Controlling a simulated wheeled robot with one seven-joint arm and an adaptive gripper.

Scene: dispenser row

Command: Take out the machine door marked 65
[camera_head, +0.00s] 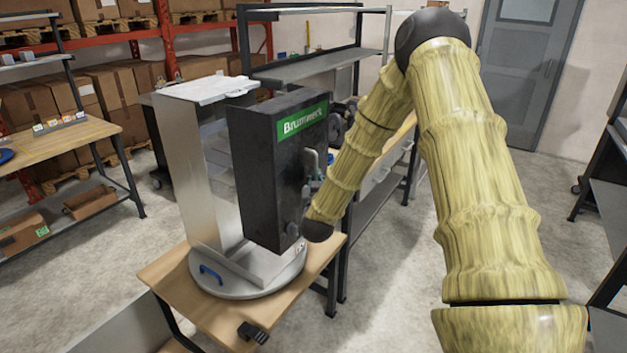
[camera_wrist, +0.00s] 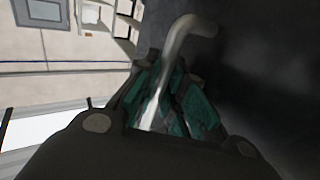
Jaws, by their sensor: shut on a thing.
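A tall grey metal machine (camera_head: 185,165) stands on a round turntable. Its thick dark door (camera_head: 262,175) carries a green "Brummeck" label (camera_head: 302,120). The number 65 cannot be read in either view. A gap with pale inner surfaces shows between door and machine body; I cannot tell whether they are still joined. My gripper (camera_head: 314,165) is at the door's right-hand face, partly hidden by my arm. In the wrist view my gripper's green-padded fingers (camera_wrist: 172,100) are shut around a bent metal handle (camera_wrist: 183,40), with the dark door surface (camera_wrist: 265,75) beside it.
The turntable (camera_head: 208,288) has a blue handle (camera_head: 211,274) and rests on a small wooden table (camera_head: 165,275). A black clamp-like part (camera_head: 252,332) sits at the table's front edge. A workbench (camera_head: 60,140) stands left, shelving (camera_head: 330,62) behind. Open floor lies right of the table.

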